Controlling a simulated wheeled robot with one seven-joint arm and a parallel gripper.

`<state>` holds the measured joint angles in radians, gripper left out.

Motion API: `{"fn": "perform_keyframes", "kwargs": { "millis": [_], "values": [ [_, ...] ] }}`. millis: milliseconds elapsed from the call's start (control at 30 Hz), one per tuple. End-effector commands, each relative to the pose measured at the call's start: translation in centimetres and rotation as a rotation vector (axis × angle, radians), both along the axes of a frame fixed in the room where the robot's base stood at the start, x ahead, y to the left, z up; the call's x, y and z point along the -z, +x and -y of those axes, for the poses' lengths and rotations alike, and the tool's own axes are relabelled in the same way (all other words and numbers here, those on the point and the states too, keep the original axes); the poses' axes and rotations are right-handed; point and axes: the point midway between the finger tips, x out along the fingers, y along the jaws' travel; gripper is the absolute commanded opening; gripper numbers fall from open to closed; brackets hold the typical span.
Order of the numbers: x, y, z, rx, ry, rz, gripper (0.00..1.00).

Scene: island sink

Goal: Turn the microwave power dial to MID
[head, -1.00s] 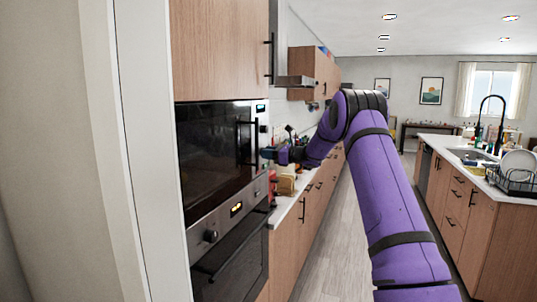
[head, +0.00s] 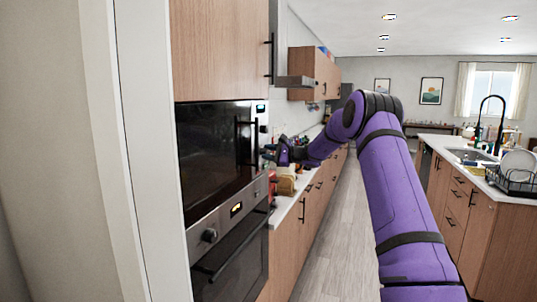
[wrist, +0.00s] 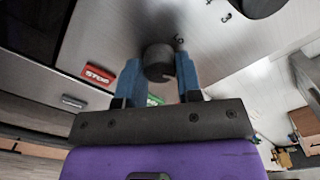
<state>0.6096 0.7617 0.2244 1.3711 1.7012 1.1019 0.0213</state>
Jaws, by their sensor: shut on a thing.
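The microwave (head: 212,150) is set in the cabinet wall on the left in the head view, with a dark door and a narrow control strip at its right edge. My gripper (head: 272,155) is at that strip; its fingertips are too small there to make out. In the wrist view my gripper (wrist: 160,74) has its two blue fingers on either side of a dark round dial (wrist: 157,58) and is shut on it. A second dark dial (wrist: 262,5) shows at the top edge. The dial's marks and setting cannot be read.
A red STOP button (wrist: 97,75) lies beside the left finger, and a green button (wrist: 153,100) is partly hidden between the fingers. Below the microwave is an oven (head: 232,265). The counter (head: 285,207) beside it holds several items. The aisle floor (head: 330,245) is clear.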

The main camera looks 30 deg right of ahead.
Motion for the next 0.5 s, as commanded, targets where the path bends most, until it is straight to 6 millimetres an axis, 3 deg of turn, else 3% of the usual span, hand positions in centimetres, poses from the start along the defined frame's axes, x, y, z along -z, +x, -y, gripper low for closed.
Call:
{"fn": "perform_keyframes", "kwargs": {
  "millis": [500],
  "values": [
    [0.13,-0.01,0.02,0.0,-0.092,0.069,0.09]
  ]
}}
